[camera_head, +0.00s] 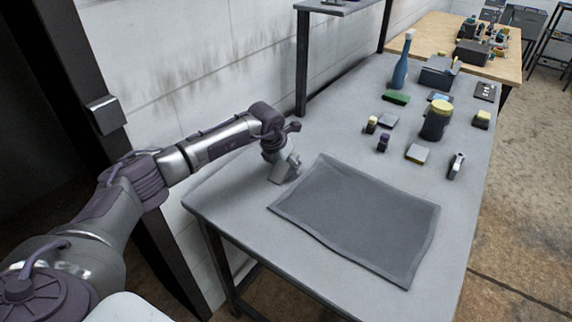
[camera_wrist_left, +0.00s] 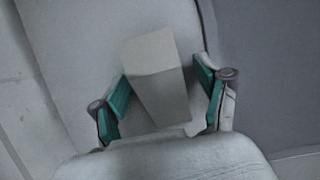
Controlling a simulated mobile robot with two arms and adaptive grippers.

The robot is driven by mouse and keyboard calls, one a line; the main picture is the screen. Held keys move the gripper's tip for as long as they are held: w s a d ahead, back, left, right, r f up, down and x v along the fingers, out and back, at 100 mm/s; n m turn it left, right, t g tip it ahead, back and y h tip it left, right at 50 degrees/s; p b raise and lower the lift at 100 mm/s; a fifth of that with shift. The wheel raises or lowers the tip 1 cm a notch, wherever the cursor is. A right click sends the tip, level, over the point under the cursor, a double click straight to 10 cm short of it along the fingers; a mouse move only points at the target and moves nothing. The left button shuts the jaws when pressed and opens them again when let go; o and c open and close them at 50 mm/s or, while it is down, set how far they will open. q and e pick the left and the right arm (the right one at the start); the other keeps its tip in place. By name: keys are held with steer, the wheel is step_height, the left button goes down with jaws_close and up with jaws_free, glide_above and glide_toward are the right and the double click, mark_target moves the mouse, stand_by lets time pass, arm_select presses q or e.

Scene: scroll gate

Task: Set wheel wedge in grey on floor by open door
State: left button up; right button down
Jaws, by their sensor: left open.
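The grey wheel wedge (camera_wrist_left: 157,80) is a plain block in the left wrist view, between the two green-padded fingers of my left gripper (camera_wrist_left: 162,105). The fingers are open, with a gap on each side of the block. In the head view, my left gripper (camera_head: 284,172) points down at the near-left part of the grey table (camera_head: 235,195), beside the dark mat. The wedge is hard to tell apart from the gripper there. The dark doorway (camera_head: 30,120) is at the far left. My right gripper is not in view.
A dark grey mat (camera_head: 360,215) lies on the table. Behind it stand a blue bottle (camera_head: 401,62), a dark canister (camera_head: 436,120) with a yellow lid and several small items. A white wall (camera_head: 180,70) runs along the left, with a black door frame (camera_head: 90,90).

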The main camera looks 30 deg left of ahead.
arm_select(q)
jaws_close()
stand_by(0.3)
steer(key=shift+r, duration=0.1)
